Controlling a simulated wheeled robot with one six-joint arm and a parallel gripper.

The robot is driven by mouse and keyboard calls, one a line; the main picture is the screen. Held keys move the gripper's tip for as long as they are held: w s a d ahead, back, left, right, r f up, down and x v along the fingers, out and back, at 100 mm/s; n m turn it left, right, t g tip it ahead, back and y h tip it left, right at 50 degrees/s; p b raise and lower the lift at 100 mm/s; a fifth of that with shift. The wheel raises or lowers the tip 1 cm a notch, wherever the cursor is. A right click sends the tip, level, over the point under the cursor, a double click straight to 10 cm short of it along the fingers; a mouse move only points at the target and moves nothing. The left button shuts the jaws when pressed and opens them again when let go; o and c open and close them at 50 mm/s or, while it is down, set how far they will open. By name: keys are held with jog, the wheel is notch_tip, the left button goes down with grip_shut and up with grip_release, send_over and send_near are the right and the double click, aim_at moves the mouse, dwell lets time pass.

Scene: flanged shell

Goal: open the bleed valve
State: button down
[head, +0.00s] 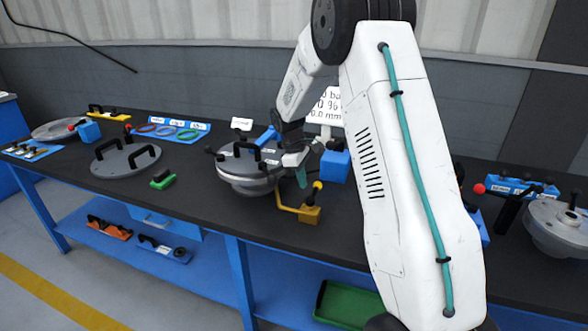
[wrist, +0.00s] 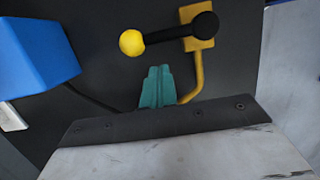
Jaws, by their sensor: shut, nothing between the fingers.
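The bleed valve (head: 309,214) is a yellow block on the bench, joined by a thin yellow pipe to the grey flanged shell (head: 243,186). Its black lever ends in a yellow knob (head: 318,185), which stands up from the block in the head view. In the wrist view the valve body (wrist: 198,42) is at the upper right, and the lever runs left to the yellow knob (wrist: 131,42). My gripper (head: 301,178) has teal fingers, closed together and empty, beside the shell. The fingers (wrist: 157,88) appear below the lever in the wrist view, apparently apart from it.
A blue box (head: 335,166) stands behind the valve and shows at the left of the wrist view (wrist: 38,50). Another shell (head: 555,228) is at far right.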

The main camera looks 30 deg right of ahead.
jog(key=shift+s+d+f, duration=0.2)
jog(key=shift+s+d, duration=0.4)
jog(key=shift+s, duration=0.15)
